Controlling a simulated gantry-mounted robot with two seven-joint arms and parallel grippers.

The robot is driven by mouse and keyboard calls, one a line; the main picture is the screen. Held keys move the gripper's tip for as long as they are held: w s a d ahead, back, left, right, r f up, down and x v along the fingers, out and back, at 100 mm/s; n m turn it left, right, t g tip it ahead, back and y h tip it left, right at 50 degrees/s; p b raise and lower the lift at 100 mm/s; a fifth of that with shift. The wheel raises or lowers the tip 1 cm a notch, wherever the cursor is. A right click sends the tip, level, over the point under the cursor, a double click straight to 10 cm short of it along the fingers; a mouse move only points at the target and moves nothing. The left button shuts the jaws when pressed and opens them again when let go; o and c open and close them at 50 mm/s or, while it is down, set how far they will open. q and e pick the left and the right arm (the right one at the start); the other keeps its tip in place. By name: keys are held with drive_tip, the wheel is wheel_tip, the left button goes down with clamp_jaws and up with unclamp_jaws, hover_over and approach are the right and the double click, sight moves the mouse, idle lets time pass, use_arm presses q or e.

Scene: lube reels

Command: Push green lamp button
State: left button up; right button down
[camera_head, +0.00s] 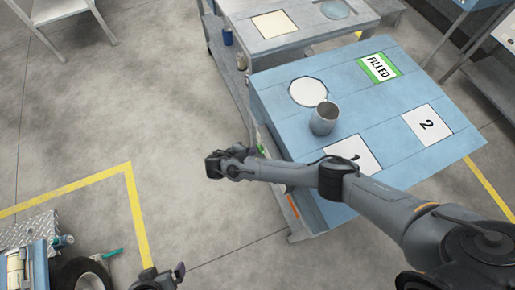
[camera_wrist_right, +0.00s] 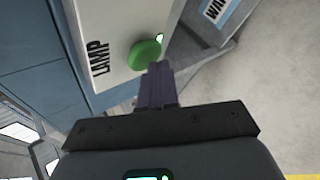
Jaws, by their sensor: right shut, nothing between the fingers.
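The green lamp button (camera_wrist_right: 144,54) is a round green knob on a pale panel marked LAMP (camera_wrist_right: 98,59), in the right wrist view. A small lit green spot shows at its upper right. My right gripper (camera_wrist_right: 158,68) is shut and empty. Its fingertips are right at the button's lower right edge in that view; I cannot tell whether they touch it. In the head view my right gripper (camera_head: 213,166) is beside the left side of the blue table; the button's face is hidden there. My left gripper (camera_head: 166,276) is at the bottom edge, its jaws unclear.
The blue table (camera_head: 278,88) holds a grey metal cup (camera_head: 324,118), a white round plate (camera_head: 308,92), a FILLED label (camera_head: 379,67) and numbered squares. A grey bench (camera_head: 300,38) stands behind. Open concrete floor lies left of the table. A WA... sign (camera_wrist_right: 216,8) is near the button.

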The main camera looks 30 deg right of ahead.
drive_tip(key=shift+a, duration=0.2)
drive_tip(key=a+b, duration=0.2)
drive_tip(key=a, duration=0.4)
drive_tip(key=shift+w, duration=0.45)
drive_tip(key=shift+s, duration=0.1)
idle(0.3)
